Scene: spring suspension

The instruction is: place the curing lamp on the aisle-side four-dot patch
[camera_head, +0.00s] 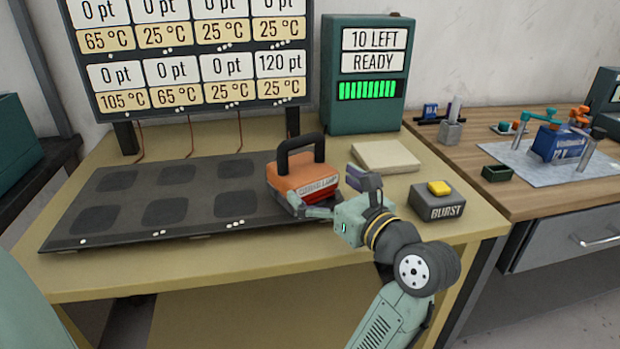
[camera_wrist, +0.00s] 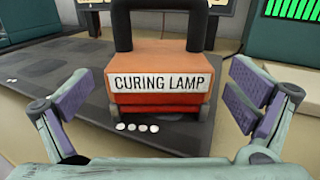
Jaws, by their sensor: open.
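The curing lamp (camera_head: 301,180) is an orange box with a black handle and a white name label. It stands upright at the right end of the dark mat (camera_head: 137,205), seemingly resting on it. In the wrist view the lamp (camera_wrist: 158,62) is centred, with four white dots (camera_wrist: 137,127) on the mat just in front of it. The patch under the lamp is hidden. My gripper (camera_head: 330,193) is open at the lamp's front. In the wrist view its fingers (camera_wrist: 163,95) are spread wide left and right, with clear gaps to the lamp.
A display board (camera_head: 197,88) stands behind the mat. Right of the lamp are a pale slab (camera_head: 387,156) and a BURST box with a yellow button (camera_head: 441,200). A green READY unit (camera_head: 366,110) stands behind them. The mat's left patches are empty.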

